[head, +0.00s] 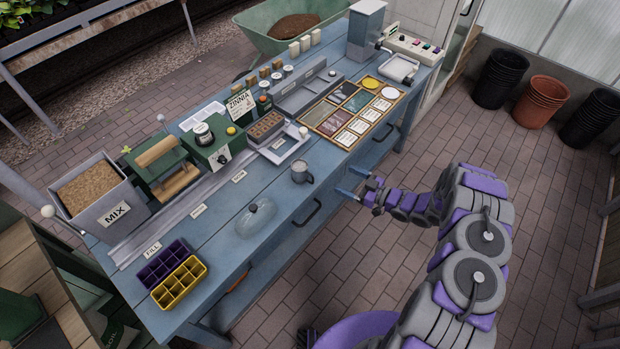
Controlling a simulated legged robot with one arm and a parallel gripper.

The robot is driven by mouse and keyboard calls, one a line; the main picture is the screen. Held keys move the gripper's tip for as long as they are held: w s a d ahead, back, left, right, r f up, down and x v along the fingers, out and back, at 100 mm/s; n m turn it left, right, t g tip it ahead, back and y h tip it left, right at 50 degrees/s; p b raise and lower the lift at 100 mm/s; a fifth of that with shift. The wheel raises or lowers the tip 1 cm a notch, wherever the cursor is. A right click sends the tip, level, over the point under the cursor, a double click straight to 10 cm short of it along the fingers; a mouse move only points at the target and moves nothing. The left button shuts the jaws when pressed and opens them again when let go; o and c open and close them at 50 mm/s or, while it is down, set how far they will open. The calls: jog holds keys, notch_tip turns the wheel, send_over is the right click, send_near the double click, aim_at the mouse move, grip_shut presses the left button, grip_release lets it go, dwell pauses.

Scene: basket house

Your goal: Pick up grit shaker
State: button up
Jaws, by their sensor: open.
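A small grey metal canister with a side handle (300,170), which looks like the grit shaker, stands upright on the blue workbench (330,165) near its front edge. No label on it can be read. My gripper (352,183) is open and empty at the front edge of the bench, to the right of the canister and apart from it. Its two blue fingertips point left towards the bench.
A clear dome (256,220) lies left of the canister. A seed tray (172,274) is at the bench's left end. A framed card board (353,110) and a grey tray (288,150) stand behind. Drawer handles (305,213) stick out in front. Pots (540,100) stand at right.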

jog(key=s+y, duration=0.1)
jog(key=s, duration=0.1)
send_near(304, 167)
jog(key=x, duration=0.5)
jog(key=shift+w+d+f+b, duration=0.25)
jog(key=shift+w+f+b, duration=0.05)
jog(key=shift+f+b, duration=0.1)
jog(key=shift+s+a+b+x, duration=0.1)
jog(key=shift+s+x, duration=0.05)
jog(key=shift+x, duration=0.75)
jog(key=shift+s+a+b+x, duration=0.1)
jog(key=shift+s+x, duration=0.05)
jog(key=shift+x, duration=0.75)
jog(key=shift+s+a+b+x, duration=0.1)
jog(key=shift+x, duration=0.85)
jog(key=shift+r, duration=0.2)
jog(key=shift+d, duration=0.15)
jog(key=shift+c, duration=0.2)
jog(key=shift+d, duration=0.1)
jog(key=c, duration=1.2)
jog(key=shift+r, duration=0.1)
jog(key=shift+c, duration=0.2)
